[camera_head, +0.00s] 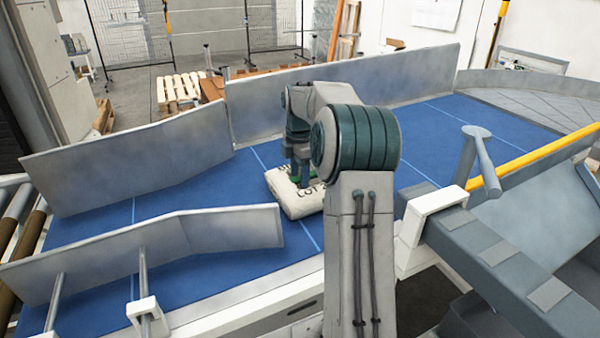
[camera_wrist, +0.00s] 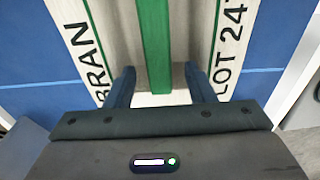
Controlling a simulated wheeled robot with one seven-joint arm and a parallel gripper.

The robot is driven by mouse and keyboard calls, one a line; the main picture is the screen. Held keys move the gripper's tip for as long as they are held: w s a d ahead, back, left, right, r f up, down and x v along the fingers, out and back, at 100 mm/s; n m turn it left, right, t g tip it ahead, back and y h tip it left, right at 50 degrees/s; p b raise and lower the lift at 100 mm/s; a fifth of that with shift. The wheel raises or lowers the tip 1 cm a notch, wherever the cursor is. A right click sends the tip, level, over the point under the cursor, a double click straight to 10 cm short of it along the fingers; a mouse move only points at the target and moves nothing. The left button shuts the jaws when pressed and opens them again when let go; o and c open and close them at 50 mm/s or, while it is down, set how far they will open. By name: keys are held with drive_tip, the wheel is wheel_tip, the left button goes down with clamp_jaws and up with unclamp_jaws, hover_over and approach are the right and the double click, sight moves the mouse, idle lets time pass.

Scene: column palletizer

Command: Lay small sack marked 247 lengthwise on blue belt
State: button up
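The small sack (camera_head: 297,198) is off-white with dark lettering and lies flat at the middle of the blue belt (camera_head: 200,195). My gripper (camera_head: 303,178) is over the sack's top. In the wrist view its fingers (camera_wrist: 161,88) stand either side of a raised pale ridge with the green band, and the ridge fills the gap between them. My arm hides the sack's right side in the head view.
A grey guide plate (camera_head: 140,250) stands along the belt's near left edge. Taller grey side walls (camera_head: 340,95) run along the far edge. Blue belt is bare left and far right of the sack. A grey frame with a yellow rail (camera_head: 530,158) stands at right.

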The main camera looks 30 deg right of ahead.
clamp_jaws()
drive_tip(key=shift+r, duration=0.1)
idle(1.3)
drive_tip(key=shift+w+r+p, duration=0.15)
drive_tip(key=shift+w+p, duration=0.25)
drive_tip(key=shift+p, duration=0.25)
drive_tip(key=w+p, duration=0.5)
drive_tip(key=p, duration=0.1)
drive_tip(key=shift+w+d, duration=0.3)
drive_tip(key=shift+w, duration=0.45)
drive_tip(key=shift+o, duration=0.3)
unclamp_jaws()
drive_tip(key=shift+f, duration=0.2)
